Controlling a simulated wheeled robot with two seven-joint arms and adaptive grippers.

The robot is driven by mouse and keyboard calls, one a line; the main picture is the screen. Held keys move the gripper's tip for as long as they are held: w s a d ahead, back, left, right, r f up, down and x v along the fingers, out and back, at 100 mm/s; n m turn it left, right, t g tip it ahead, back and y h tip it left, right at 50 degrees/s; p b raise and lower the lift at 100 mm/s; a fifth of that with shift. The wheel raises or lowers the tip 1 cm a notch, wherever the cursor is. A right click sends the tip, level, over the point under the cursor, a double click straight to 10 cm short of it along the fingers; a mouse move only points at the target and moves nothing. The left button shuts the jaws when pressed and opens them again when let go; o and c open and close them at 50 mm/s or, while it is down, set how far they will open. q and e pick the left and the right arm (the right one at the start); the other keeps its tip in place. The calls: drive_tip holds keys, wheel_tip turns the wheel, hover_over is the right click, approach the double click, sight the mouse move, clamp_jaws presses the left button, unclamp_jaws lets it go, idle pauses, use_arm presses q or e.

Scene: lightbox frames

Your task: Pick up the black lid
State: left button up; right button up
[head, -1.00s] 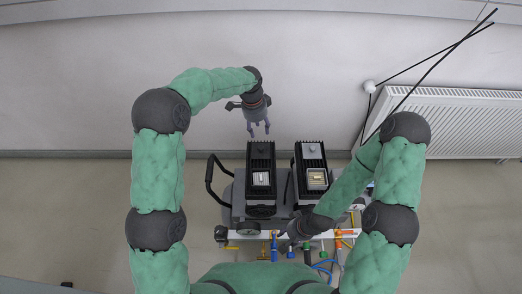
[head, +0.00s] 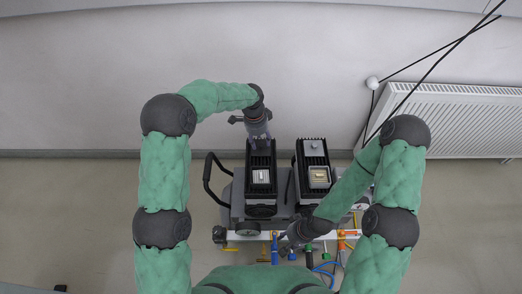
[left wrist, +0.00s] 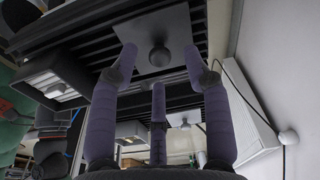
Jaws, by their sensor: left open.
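The lid, a dark grey square plate (left wrist: 150,32) with a round knob (left wrist: 159,55), lies on the far end of the left black ribbed box (head: 261,190). My left gripper (head: 260,146) is above that end and hides the lid in the head view. In the left wrist view my left gripper (left wrist: 164,70) is open and empty, its fingers spread around the knob. I cannot tell whether they touch the plate. My right gripper (head: 287,243) is low near the front of the cart; its fingers are too small and dark to read.
A second ribbed box (head: 298,188) stands to the right, with a lighter lid (head: 314,147) and knob. Both boxes sit on a dark cart with a black handle (head: 208,177). Coloured tools and cables hang in front. A radiator (head: 455,120) is on the wall at right.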

use_arm(q)
wheel_tip(320, 180, down, 2)
drive_tip(key=shift+d+f, duration=0.1)
drive_tip(key=shift+d, duration=0.05)
clamp_jaws()
drive_tip(key=shift+r, duration=0.25)
